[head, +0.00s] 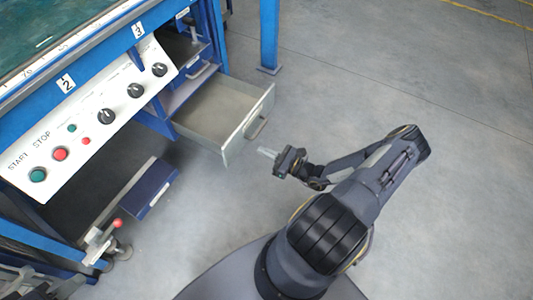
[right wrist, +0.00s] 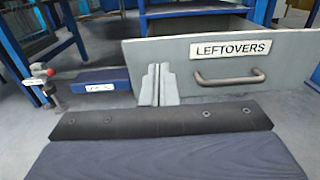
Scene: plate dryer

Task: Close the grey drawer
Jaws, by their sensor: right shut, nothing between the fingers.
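The grey drawer (head: 238,143) is pulled out of the blue bench in the head view, and its empty interior shows. Its front carries a grey bar handle (head: 257,128). In the right wrist view the drawer front (right wrist: 290,52) bears a "LEFTOVERS" label, with the handle (right wrist: 230,79) below it. My right gripper (head: 265,152) is outside the drawer, near its front. In the right wrist view its fingers (right wrist: 157,82) are together and empty, left of the handle and in front of the panel's left part. I cannot tell whether they touch it. My left gripper does not show.
The blue bench (head: 165,105) has a white control panel (head: 88,118) with knobs and buttons. A blue box (head: 148,188) and a red-knobbed lever (head: 117,223) are low at the left. A blue leg (head: 269,35) stands behind the drawer. The floor to the right is clear.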

